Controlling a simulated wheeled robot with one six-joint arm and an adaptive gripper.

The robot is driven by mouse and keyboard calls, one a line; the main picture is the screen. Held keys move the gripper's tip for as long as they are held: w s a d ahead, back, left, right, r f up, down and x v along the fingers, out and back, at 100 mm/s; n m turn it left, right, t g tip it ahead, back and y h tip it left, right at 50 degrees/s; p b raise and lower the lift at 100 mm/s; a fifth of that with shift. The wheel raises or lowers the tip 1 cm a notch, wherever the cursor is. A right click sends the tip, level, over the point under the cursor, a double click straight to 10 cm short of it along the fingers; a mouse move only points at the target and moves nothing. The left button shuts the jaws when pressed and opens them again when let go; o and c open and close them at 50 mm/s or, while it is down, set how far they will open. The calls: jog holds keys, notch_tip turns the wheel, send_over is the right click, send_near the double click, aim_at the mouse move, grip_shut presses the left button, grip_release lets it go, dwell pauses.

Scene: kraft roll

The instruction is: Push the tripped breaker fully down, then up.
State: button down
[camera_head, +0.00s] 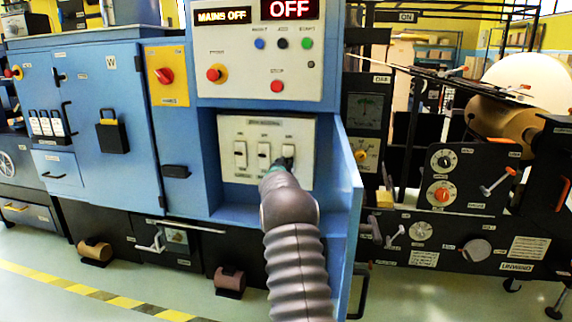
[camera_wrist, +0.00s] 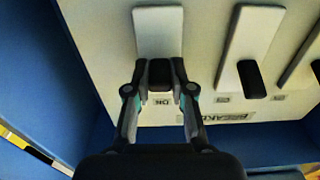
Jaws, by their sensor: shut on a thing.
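The breaker panel (camera_head: 225,187) is a cream plate with three white breakers in a blue recess. My gripper (camera_head: 284,164) is at the rightmost breaker (camera_head: 290,151) in the head view and partly covers it. In the wrist view, which shows the panel upside down, my gripper (camera_wrist: 160,70) has its two fingers closed on the black lever (camera_wrist: 160,76) of that breaker. The lever is near the plate end beside an upside-down "ON" label. The neighbouring breaker (camera_wrist: 250,35) has a similar black lever (camera_wrist: 251,80). The exact lever angle is hard to tell.
The display (camera_head: 290,9) above reads OFF, and a smaller one reads MAINS OFF. The blue recess walls (camera_wrist: 90,75) are close to my gripper. Push buttons and a red knob (camera_head: 216,73) sit above.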

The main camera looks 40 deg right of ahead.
jog(key=f+b, duration=0.1)
jog(key=b, duration=0.1)
jog(key=shift+b, duration=0.3)
jog(key=t+h+b, duration=0.1)
jog(key=b, duration=0.3)
jog(key=t+h+b, duration=0.2)
jog(key=b, duration=0.2)
jog(key=shift+w+d+f+t+h, duration=0.15)
jog(key=shift+f+t+h, duration=0.15)
jog(key=shift+f, duration=0.1)
jog(key=c, duration=1)
grip_release()
jog(key=v, duration=1.2)
